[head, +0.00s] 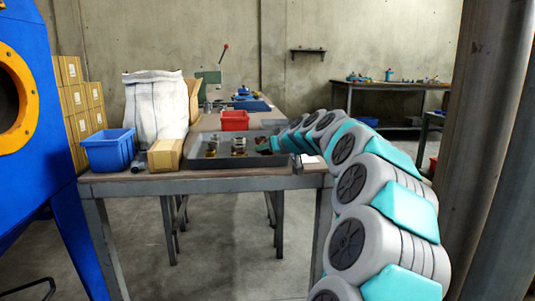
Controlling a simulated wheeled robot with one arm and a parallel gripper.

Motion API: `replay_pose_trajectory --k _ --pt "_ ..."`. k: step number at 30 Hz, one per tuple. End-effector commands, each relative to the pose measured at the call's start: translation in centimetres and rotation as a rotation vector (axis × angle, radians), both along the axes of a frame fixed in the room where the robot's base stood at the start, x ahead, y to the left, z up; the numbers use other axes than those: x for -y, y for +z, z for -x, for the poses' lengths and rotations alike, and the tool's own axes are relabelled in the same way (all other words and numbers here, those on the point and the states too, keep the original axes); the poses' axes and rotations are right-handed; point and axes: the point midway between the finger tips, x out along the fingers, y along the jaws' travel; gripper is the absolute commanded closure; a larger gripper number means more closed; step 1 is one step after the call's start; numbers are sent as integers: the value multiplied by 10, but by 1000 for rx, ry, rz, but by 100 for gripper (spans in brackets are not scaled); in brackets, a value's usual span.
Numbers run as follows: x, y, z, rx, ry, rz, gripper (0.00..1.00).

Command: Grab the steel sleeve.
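A dark grey tray (200,160) lies on the workbench and holds small metal parts. One brass and steel coloured part (211,148) stands at the left in the tray. Another metal part (239,146) stands near its middle. The parts are too small to tell which one is the steel sleeve. My arm reaches in from the right, and my gripper (264,146) is over the right part of the tray, to the right of both parts. Its fingers are too small and dark to make out, and so is anything between them.
A blue bin (109,150), a cardboard box (165,155) and a white sack (155,105) stand left of the tray. A red bin (235,120) stands behind it. A blue machine (30,110) is at far left, a pillar (490,150) at right.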

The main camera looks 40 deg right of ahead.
Motion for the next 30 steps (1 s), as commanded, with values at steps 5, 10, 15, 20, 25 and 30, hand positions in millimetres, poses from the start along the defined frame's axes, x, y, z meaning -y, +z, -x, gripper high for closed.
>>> replay_pose_trajectory --k 5,10,15,20,25,30 --pt "0 0 0 0 0 0 80" --pt "0 0 0 0 0 0 99" --pt "0 0 0 0 0 0 100" --pt "0 0 0 1 0 0 100" --pt "0 1 0 1 0 0 100" --pt "0 7 0 1 0 0 100"
